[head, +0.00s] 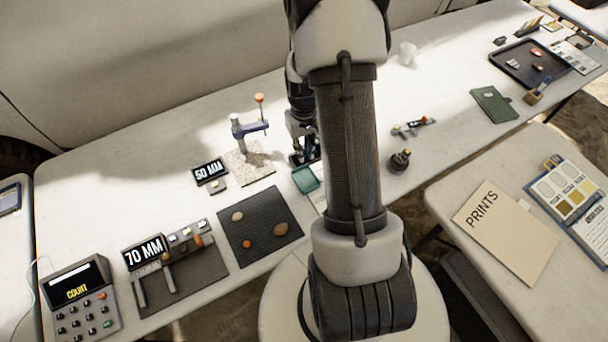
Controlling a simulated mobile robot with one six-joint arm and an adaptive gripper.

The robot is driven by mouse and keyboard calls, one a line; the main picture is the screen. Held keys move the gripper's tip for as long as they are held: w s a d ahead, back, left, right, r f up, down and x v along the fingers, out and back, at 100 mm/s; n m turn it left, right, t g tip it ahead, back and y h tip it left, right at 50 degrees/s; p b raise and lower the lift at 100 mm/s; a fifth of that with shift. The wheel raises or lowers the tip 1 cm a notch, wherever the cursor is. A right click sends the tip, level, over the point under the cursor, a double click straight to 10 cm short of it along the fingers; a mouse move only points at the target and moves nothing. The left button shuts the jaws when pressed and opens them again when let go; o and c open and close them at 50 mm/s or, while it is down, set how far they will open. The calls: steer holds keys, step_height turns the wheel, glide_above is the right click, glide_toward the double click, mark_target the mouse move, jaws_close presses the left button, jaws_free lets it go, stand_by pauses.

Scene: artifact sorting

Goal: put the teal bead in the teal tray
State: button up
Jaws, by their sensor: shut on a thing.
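The teal tray (306,187) is a small shallow tray on the white table, just left of my arm. Its right part is close to my arm's outline. My gripper (302,158) is just behind and above the tray in the picture, partly hidden by my arm. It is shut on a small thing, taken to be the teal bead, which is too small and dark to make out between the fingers. No teal bead shows elsewhere on the table.
A clamp stand (248,130) on a speckled base stands left of the gripper. A dark mat (250,218) with several stones lies in front left of the tray. A "50 MM" sign (209,172) stands farther left. A dark round object (399,161) stands right of my arm.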

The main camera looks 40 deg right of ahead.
mark_target(304, 178)
step_height(304, 178, down, 13)
steer(key=b, duration=0.3)
steer(key=shift+r, duration=0.2)
steer(key=shift+f+b, duration=0.2)
steer(key=shift+b, duration=0.1)
steer(key=o, duration=0.4)
steer(key=shift+r, duration=0.15)
